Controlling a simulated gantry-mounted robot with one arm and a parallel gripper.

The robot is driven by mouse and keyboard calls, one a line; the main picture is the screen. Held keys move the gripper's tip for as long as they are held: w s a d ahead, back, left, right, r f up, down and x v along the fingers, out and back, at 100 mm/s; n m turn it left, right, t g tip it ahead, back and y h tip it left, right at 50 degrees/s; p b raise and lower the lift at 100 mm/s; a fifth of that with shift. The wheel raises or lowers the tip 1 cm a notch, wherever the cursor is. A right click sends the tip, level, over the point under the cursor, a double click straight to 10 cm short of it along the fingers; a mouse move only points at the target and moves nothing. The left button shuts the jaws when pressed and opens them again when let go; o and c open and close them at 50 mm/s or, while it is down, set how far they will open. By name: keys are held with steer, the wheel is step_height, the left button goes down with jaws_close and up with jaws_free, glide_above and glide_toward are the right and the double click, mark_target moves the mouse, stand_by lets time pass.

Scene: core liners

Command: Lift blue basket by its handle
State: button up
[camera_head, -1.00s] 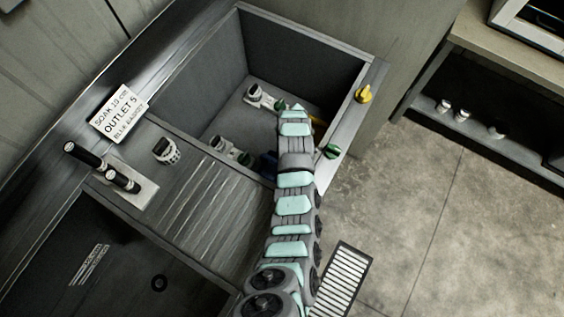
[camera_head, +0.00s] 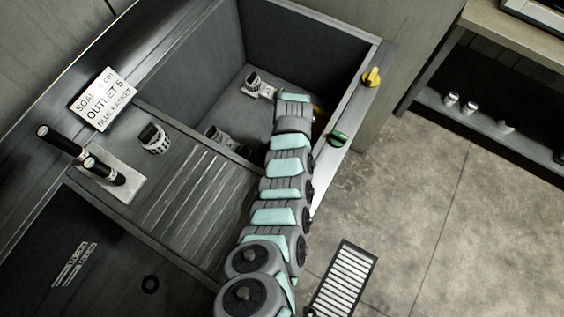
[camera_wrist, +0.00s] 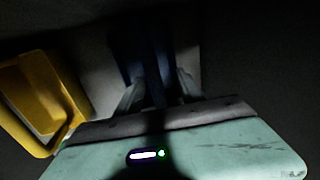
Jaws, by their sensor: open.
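A dark blue shape (camera_wrist: 133,58), which looks like the blue basket, shows dimly in the wrist view, just beyond and between my fingers. Its handle cannot be made out clearly in the shadow. My gripper (camera_wrist: 160,88) is open, with one finger on each side of the blue shape; I cannot tell whether they touch it. In the head view my arm reaches down into the deep basin and hides both my gripper and the blue basket.
A yellow basket (camera_wrist: 45,95) stands close on the left in the wrist view. The basin (camera_head: 300,50) has high walls, with a yellow knob (camera_head: 371,77) and a green knob (camera_head: 338,138) on its rim. A sign (camera_head: 104,99) reads "OUTLET 5, BLUE BASKET".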

steer(key=x, duration=0.1)
steer(key=b+x, duration=0.1)
steer(key=x, duration=0.1)
steer(key=w+b+x, duration=0.1)
steer(key=x, duration=0.1)
steer(key=shift+f, duration=0.3)
jaws_close()
stand_by(0.5)
stand_by(0.9)
